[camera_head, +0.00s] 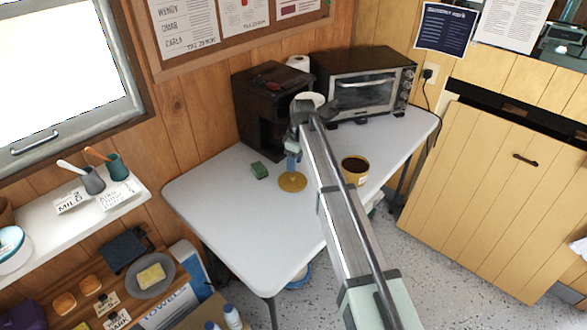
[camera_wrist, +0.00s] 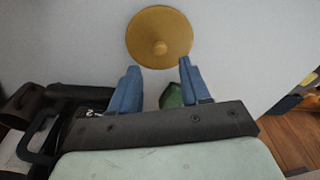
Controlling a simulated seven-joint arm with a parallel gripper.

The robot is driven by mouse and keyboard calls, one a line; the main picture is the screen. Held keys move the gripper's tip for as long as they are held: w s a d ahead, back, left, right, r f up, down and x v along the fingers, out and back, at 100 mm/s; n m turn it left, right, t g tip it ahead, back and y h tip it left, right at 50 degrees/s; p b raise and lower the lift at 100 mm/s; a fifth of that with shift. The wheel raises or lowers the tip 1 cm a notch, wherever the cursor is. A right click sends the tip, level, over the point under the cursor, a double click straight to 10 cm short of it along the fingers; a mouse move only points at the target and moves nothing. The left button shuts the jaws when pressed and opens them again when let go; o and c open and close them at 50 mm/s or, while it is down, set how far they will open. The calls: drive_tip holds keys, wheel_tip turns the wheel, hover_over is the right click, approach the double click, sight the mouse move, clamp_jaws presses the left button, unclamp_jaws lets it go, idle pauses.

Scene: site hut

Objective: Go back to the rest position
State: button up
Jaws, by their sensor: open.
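My gripper (camera_head: 292,163) hangs over the grey table (camera_head: 225,215), its blue fingers pointing down. In the wrist view the two fingers (camera_wrist: 160,72) stand wide apart with nothing between their tips. A round mustard-yellow lid with a small knob (camera_head: 292,182) lies flat on the table just under the gripper. The lid also shows in the wrist view (camera_wrist: 160,35), beyond the fingertips. It looks apart from the fingers.
A green sponge (camera_head: 259,170) lies left of the lid. A black coffee machine (camera_head: 255,105) and a toaster oven (camera_head: 365,85) stand at the back. The table's left front is clear.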

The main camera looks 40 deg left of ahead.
drive_tip(key=shift+d+r, duration=0.1)
drive_tip(key=shift+r, duration=0.7)
drive_tip(key=shift+d, duration=0.1)
drive_tip(key=w+d+f+m+h, duration=0.2)
drive_tip(key=d+f, duration=0.1)
drive_tip(key=d, duration=1)
drive_tip(key=w+d+f+m+h, duration=0.1)
drive_tip(key=w+d+f+m, duration=0.15)
drive_tip(key=d, duration=1.05)
drive_tip(key=s+d+f+m+g, duration=0.1)
drive_tip(key=s+d+f+m, duration=0.3)
drive_tip(key=d+f, duration=0.95)
drive_tip(key=s+d+f+m+g, duration=0.2)
drive_tip(key=s+d+f+m, duration=0.2)
drive_tip(key=d+f, duration=0.95)
drive_tip(key=s+d+f+m+g, duration=0.1)
drive_tip(key=s+d+f+m, duration=0.2)
drive_tip(key=s+d, duration=0.3)
drive_tip(key=s+d+f+m+g+y, duration=0.1)
drive_tip(key=s+d+f+m, duration=0.2)
drive_tip(key=s+d, duration=0.4)
drive_tip(key=s+d+f+m+g, duration=0.1)
drive_tip(key=s+d+f+m, duration=0.2)
drive_tip(key=s, duration=1.2)
drive_tip(key=d+f, duration=0.2)
drive_tip(key=d, duration=0.1)
drive_tip(key=shift+s+d+y, duration=0.3)
drive_tip(key=shift+s+d, duration=0.1)
